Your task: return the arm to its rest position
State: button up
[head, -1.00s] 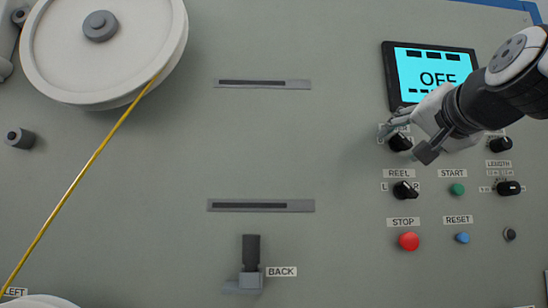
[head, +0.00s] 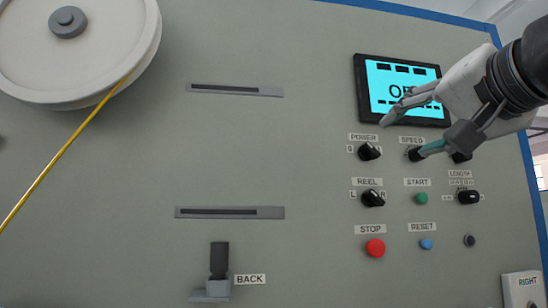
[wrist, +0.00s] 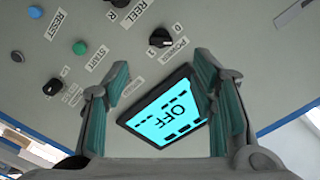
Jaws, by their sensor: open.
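My gripper (head: 400,132) is in front of the upper right of the grey panel, with its fingers spread apart and nothing between them. It covers part of the blue screen (head: 385,80), which reads OFF in the wrist view (wrist: 162,118). The POWER knob (head: 369,151) lies just below and left of the fingers in the head view, apart from them. In the wrist view the open fingers frame the screen, with the POWER knob (wrist: 160,38) beyond them. My arm comes in from the right edge of the head view.
Below are the REEL knob (head: 373,198), green START button (head: 421,198), red STOP button (head: 375,248) and blue RESET button (head: 426,244). A BACK lever (head: 219,262) stands at lower centre. A white reel (head: 110,30) with yellow cable (head: 62,157) is at left.

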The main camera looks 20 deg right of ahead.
dwell(0.3)
jog(key=w+a+f+n+g+y, duration=0.15)
jog(key=a+f, duration=0.25)
jog(key=f, duration=0.4)
jog(key=w+a+f+n+g+y, duration=0.1)
jog(key=a+f+n+g+y, duration=0.2)
jog(key=f, duration=0.6)
jog(key=w+a+f+n+g+y, duration=0.1)
jog(key=a+f+n+g, duration=0.2)
jog(key=f, duration=0.5)
jog(key=s+a+f+n+g, duration=0.2)
jog(key=s+a+f+g, duration=0.25)
jog(key=s+f, duration=0.5)
jog(key=s+a+f+n+g, duration=0.3)
jog(key=s+f+g, duration=0.25)
jog(key=f, duration=0.75)
notch_tip(320, 180, up, 29)
jog(key=d+t+p, duration=0.1)
jog(key=t+p, duration=0.3)
jog(key=p, duration=2.2)
jog(key=shift+r+p, duration=0.15)
jog(key=shift+p, duration=0.15)
jog(key=shift+w+m+h, duration=0.1)
jog(key=shift+m+h, duration=0.15)
